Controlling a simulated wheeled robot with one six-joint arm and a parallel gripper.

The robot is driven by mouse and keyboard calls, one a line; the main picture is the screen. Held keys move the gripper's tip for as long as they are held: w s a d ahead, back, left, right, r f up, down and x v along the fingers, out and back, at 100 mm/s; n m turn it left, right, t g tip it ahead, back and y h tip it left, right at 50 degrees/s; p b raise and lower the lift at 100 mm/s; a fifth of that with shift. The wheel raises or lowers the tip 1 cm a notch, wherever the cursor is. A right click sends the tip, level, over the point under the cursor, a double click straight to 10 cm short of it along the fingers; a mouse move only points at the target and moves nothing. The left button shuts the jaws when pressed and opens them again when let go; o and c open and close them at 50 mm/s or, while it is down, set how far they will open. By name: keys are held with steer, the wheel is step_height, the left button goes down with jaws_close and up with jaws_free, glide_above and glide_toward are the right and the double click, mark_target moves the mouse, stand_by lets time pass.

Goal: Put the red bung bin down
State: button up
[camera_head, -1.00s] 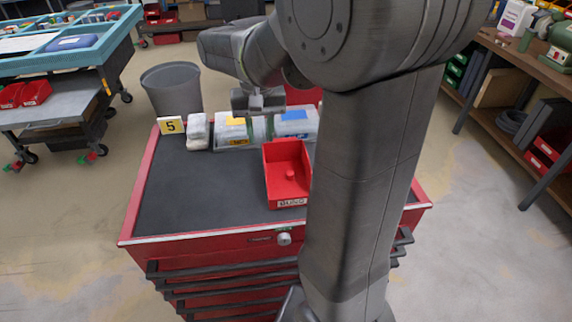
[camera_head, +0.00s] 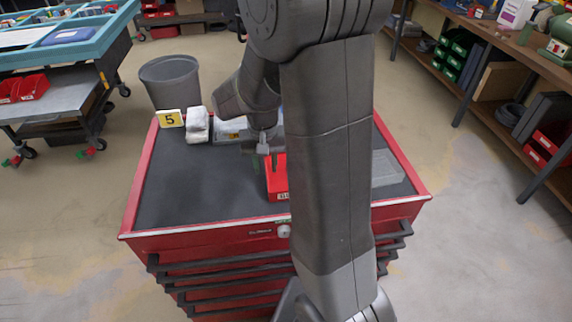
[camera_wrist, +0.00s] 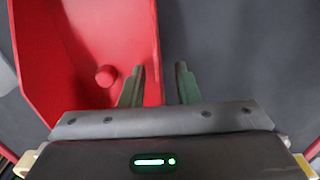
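The red bung bin (camera_head: 276,185) rests on the dark top of the red tool cabinet, near its front edge and partly hidden behind my arm. My gripper (camera_head: 265,164) is over the bin's left side, fingers pointing down. In the wrist view the bin (camera_wrist: 85,45) fills the left, with a small red round peg inside it. My gripper (camera_wrist: 161,78) is open there: one finger is inside the bin, the other outside over the dark top. The bin's side wall runs between them, with a visible gap to the outer finger.
The cabinet top (camera_head: 190,180) is bare on the left. A yellow number 5 sign (camera_head: 170,118), a white packet (camera_head: 197,125) and a clear box (camera_head: 228,131) stand along its back edge. A grey box (camera_head: 385,168) shows right of my arm. A grey waste bin (camera_head: 170,82) stands behind.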

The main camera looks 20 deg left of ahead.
jaws_close()
steer(key=shift+r, duration=0.1)
